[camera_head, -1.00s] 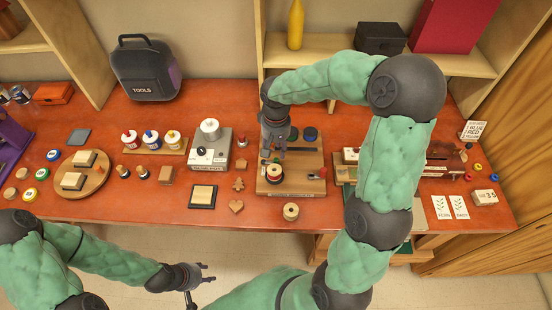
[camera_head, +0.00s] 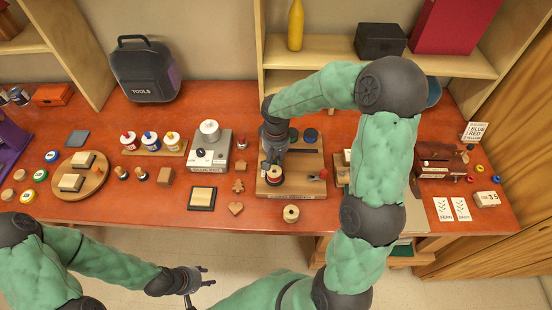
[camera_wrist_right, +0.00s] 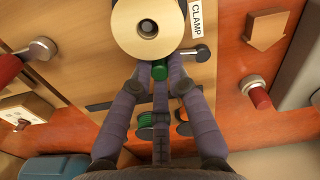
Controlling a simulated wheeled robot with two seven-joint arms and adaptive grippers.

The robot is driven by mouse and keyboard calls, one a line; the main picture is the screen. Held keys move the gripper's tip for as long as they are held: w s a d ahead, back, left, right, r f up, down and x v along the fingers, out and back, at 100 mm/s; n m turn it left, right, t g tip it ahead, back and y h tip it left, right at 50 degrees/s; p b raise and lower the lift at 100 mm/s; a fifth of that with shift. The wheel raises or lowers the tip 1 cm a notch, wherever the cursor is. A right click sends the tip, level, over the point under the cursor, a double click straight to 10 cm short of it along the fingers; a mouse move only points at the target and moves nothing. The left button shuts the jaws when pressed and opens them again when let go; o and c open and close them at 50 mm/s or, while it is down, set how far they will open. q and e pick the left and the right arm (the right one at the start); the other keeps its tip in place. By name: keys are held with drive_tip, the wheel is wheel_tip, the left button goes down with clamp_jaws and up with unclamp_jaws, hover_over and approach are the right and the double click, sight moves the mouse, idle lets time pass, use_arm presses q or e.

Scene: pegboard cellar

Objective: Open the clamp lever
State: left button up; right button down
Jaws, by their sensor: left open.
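The wooden clamp board (camera_head: 310,160) lies on the bench, with a wooden spool (camera_head: 274,178) on it. The spool is large in the right wrist view (camera_wrist_right: 148,28), beside the CLAMP label (camera_wrist_right: 193,20). The clamp lever (camera_wrist_right: 190,52), grey with a dark knob, sticks out beside the spool. My right gripper (camera_head: 272,163) is low over the board at the spool. In the wrist view its fingertips (camera_wrist_right: 160,66) are close together below the spool and lever, with a small green part between them; contact is unclear. My left gripper (camera_head: 207,275) is open and empty in front of the bench.
Another spool (camera_head: 291,214) stands in front of the board. A grey device (camera_head: 210,150) and a black-framed pad (camera_head: 202,197) are to the left. A red-tipped lever (camera_head: 320,175) is at the board's right. My right arm covers part of the bench.

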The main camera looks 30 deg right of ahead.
idle(0.3)
drive_tip(key=n, duration=0.1)
drive_tip(key=w+n+p, duration=0.1)
drive_tip(key=shift+d+r+n+p, duration=0.1)
drive_tip(key=shift+d+n+p, duration=0.2)
drive_tip(key=shift+d+n, duration=0.1)
drive_tip(key=shift+w+d+n+p, duration=0.1)
drive_tip(key=shift+w+n+p, duration=0.3)
drive_tip(key=shift+n, duration=0.65)
drive_tip(key=shift+w+d+n+p, duration=0.1)
drive_tip(key=shift+w+n+p, duration=0.3)
drive_tip(key=shift+n, duration=0.65)
drive_tip(key=c, duration=1.2)
unclamp_jaws()
drive_tip(key=shift+s, duration=0.1)
